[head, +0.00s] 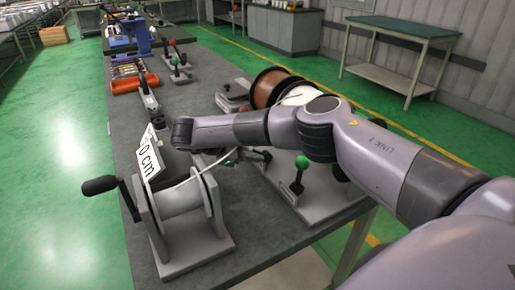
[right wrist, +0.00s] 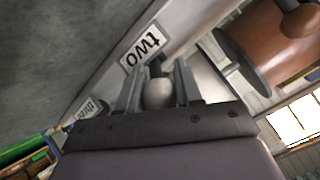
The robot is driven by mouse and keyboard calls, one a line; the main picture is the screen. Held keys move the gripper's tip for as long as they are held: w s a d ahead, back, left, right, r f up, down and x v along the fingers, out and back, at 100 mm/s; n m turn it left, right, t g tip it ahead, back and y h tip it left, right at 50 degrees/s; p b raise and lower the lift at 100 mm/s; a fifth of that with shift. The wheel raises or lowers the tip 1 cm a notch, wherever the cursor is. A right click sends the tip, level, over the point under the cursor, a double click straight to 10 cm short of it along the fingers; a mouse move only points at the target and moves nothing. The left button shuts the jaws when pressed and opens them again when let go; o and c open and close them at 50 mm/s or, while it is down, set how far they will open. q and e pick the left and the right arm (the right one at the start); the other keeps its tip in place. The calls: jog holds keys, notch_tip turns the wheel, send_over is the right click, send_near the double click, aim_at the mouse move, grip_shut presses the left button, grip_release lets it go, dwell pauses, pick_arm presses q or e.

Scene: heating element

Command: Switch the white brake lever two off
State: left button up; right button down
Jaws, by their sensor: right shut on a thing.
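The white brake lever two shows its pale round knob (right wrist: 158,93) in the right wrist view, beside a label reading "two" (right wrist: 143,48). My right gripper (right wrist: 160,72) is shut on this knob, with one finger on each side of it. The lever's lower part is mostly hidden by the fingers and the knob. In the head view my right arm reaches in from the right over the bench, and it hides the white lever. My left gripper is not in view.
A crank winder (head: 185,215) with a "0 cm" sign stands at the front left. A copper spool (head: 268,86) and a white spool (head: 300,95) are behind my arm. A green-knobbed lever (head: 301,163) stands near it. An orange tray (head: 135,83) lies farther back.

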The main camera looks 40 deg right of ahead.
dwell(0.5)
jog(key=c, duration=0.8)
grip_release()
jog(key=shift+a+f, duration=0.1)
notch_tip(320, 180, up, 20)
jog(key=shift+r+p, duration=0.1)
jog(key=shift+p, duration=0.7)
